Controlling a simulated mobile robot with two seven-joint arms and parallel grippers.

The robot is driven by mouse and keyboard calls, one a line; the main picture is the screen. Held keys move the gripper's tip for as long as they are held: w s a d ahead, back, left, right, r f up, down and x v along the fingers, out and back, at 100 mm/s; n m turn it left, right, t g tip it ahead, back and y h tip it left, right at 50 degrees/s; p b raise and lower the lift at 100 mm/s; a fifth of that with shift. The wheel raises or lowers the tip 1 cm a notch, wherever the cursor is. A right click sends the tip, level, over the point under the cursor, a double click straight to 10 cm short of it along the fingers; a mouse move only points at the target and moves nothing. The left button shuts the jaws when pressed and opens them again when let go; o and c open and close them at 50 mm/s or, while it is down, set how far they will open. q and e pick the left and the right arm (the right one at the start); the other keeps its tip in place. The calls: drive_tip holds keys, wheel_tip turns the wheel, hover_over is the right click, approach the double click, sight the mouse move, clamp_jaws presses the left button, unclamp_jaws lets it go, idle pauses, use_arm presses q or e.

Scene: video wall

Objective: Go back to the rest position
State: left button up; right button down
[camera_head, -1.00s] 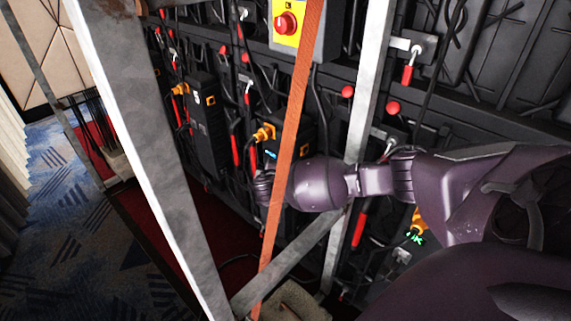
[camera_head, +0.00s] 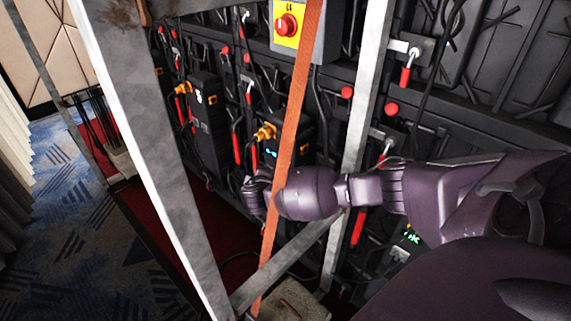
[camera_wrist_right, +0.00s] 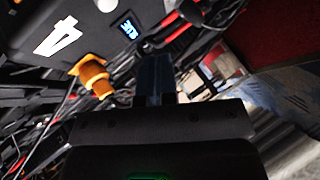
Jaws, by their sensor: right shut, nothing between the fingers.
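My right arm comes in from the right in the head view and reaches behind the orange strap. My right gripper (camera_head: 252,193) is at its left end, dark and partly hidden by the arm and strap, in front of the cabling below a black box (camera_head: 287,135). In the right wrist view my right gripper (camera_wrist_right: 155,80) shows its two fingers together with nothing between them. A black box marked 4 (camera_wrist_right: 85,28) with a lit blue display and an orange connector (camera_wrist_right: 93,75) are beyond the fingers, to the left. My left gripper is not in view.
The orange strap (camera_head: 290,150) and grey metal struts (camera_head: 365,90) stand close to my arm. A wide metal post (camera_head: 150,150) is to the left. A yellow panel with a red knob (camera_head: 288,25) is above. Patterned carpet (camera_head: 70,230) is open at left.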

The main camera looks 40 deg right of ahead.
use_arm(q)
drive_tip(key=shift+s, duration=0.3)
use_arm(e)
drive_tip(key=w+a+r+n+t+y, duration=0.1)
drive_tip(key=a+n+y, duration=0.25)
drive_tip(key=a, duration=0.35)
drive_tip(key=w+a+r+n+t+y, duration=0.1)
drive_tip(key=a+r+n+t+y, duration=0.1)
drive_tip(key=a+y, duration=0.35)
drive_tip(key=s+a+r+y+p, duration=0.2)
drive_tip(key=s+a+y, duration=0.2)
drive_tip(key=s+a, duration=0.6)
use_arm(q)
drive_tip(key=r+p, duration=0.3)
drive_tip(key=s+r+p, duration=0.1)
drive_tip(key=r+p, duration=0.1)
use_arm(e)
drive_tip(key=s+d+f+m+h, duration=0.1)
drive_tip(key=s+d+m, duration=0.1)
drive_tip(key=s, duration=0.8)
drive_tip(key=s+d+f+m+h, duration=0.1)
drive_tip(key=s+d+m, duration=0.2)
drive_tip(key=s, duration=0.8)
drive_tip(key=s+d+f+m+g+h, duration=0.1)
drive_tip(key=s+d+m, duration=0.2)
drive_tip(key=s, duration=0.7)
drive_tip(key=shift+s+f+m+h, duration=0.2)
drive_tip(key=shift+f+m+h, duration=0.15)
drive_tip(key=shift+m, duration=0.4)
